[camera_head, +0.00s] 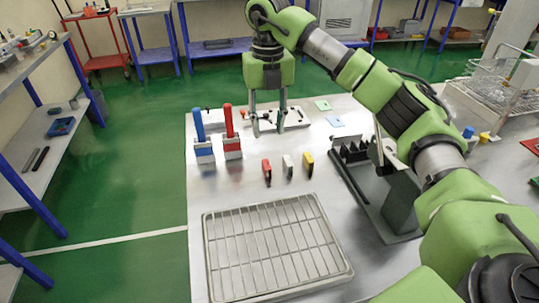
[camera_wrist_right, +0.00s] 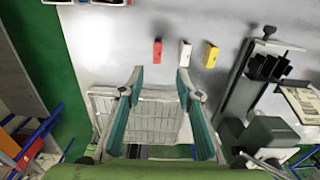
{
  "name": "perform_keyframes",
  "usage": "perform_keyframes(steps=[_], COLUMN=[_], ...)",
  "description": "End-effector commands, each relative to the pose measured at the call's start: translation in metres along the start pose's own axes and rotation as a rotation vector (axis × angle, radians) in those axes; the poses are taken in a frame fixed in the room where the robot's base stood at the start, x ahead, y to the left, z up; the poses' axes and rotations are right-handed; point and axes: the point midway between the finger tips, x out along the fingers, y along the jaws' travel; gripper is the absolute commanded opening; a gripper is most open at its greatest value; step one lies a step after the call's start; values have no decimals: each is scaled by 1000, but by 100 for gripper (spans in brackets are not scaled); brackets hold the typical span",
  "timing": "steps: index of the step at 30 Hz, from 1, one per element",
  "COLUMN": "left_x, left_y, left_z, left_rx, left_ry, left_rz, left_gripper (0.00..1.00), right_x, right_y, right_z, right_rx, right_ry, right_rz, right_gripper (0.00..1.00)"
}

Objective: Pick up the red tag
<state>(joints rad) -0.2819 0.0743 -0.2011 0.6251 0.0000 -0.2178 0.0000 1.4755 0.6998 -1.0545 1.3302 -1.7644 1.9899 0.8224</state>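The red tag (camera_head: 267,171) stands on the metal table as the leftmost in a row with a white tag (camera_head: 287,166) and a yellow tag (camera_head: 307,163). The red tag also shows in the right wrist view (camera_wrist_right: 157,50), just beyond my fingertips. My right gripper (camera_head: 268,127) points down above the table, behind the red tag in the head view. Its two fingers are apart with nothing between them, as the right wrist view (camera_wrist_right: 158,76) also shows. My left gripper is not in view.
A wire rack tray (camera_head: 209,262) lies at the table's front. Blue-handled (camera_head: 200,129) and red-handled (camera_head: 230,127) blocks stand at the left. A grey stand with a black slotted holder (camera_head: 352,152) is at the right. Bare table surrounds the tags.

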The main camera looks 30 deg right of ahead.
Motion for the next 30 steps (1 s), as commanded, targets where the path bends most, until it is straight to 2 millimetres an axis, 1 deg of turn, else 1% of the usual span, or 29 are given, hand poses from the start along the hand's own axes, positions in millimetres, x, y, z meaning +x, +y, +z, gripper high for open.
perform_keyframes(steps=[1, 3, 6, 8, 12, 14, 19, 21, 24, 27, 30], left_x=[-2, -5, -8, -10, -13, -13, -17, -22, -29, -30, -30], left_y=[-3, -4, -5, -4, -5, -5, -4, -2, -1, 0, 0], left_z=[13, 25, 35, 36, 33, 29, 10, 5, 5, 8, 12], left_rx=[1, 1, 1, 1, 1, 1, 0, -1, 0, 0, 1], left_ry=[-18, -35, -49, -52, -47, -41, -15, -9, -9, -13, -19], left_rz=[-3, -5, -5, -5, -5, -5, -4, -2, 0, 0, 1], left_gripper=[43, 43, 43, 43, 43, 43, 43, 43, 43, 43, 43], right_x=[8, 20, 41, 52, 73, 78, 89, 98, 113, 127, 133], right_y=[-1, -1, -1, -1, 0, 0, 1, 3, 5, 5, 5], right_z=[-1, -1, -1, -1, 0, -1, -1, -2, -2, -1, -1], right_rx=[0, 0, 1, 1, 1, 1, 1, 0, 1, 1, 0], right_ry=[5, 6, 6, 6, 3, 3, 4, 6, 5, 3, 2], right_rz=[-2, -3, -3, -3, -1, -2, -1, -2, -1, -1, -1], right_gripper=[32, 32, 32, 32, 32, 32, 32, 32, 32, 32, 32])
